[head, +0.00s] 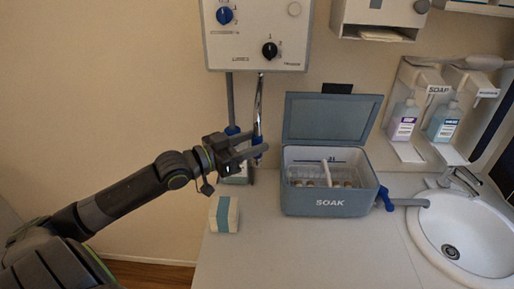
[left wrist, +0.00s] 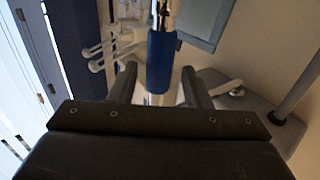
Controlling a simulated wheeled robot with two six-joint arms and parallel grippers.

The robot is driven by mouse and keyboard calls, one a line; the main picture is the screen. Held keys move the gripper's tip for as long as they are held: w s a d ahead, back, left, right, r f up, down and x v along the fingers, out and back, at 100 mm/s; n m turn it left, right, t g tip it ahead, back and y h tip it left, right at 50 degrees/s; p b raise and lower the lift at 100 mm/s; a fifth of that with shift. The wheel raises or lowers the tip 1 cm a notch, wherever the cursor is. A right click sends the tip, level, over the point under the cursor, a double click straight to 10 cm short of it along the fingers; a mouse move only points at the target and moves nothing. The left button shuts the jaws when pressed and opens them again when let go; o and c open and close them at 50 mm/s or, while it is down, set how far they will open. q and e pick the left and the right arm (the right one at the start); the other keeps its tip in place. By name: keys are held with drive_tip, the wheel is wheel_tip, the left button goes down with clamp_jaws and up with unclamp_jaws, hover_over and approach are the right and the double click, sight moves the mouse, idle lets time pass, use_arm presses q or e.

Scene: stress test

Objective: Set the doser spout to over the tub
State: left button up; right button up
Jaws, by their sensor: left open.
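The doser (head: 258,35) is a pale wall unit with a blue knob and a black knob. Its chrome spout (head: 259,100) hangs down from it, left of the tub, with a blue sleeve (head: 257,140) low on it. The grey-blue tub (head: 328,203), marked SOAK, stands on the counter with its lid up. My left gripper (head: 255,153) is at the blue sleeve. In the left wrist view the open fingers (left wrist: 157,88) stand either side of the spout, with the blue sleeve (left wrist: 161,62) between or just beyond their tips. The spout's lower end is partly hidden. My right gripper is not in view.
A white and teal block (head: 224,214) lies on the counter below my left gripper. A second pipe with a blue part (head: 232,130) runs down left of the spout. The tub has a blue-handled drain (head: 388,200) towards the sink (head: 430,230). Soap bottles (head: 403,120) stand at the right.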

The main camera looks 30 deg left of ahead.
use_arm(q)
drive_tip(key=shift+x, duration=0.85)
drive_tip(key=shift+c, duration=0.3)
clamp_jaws()
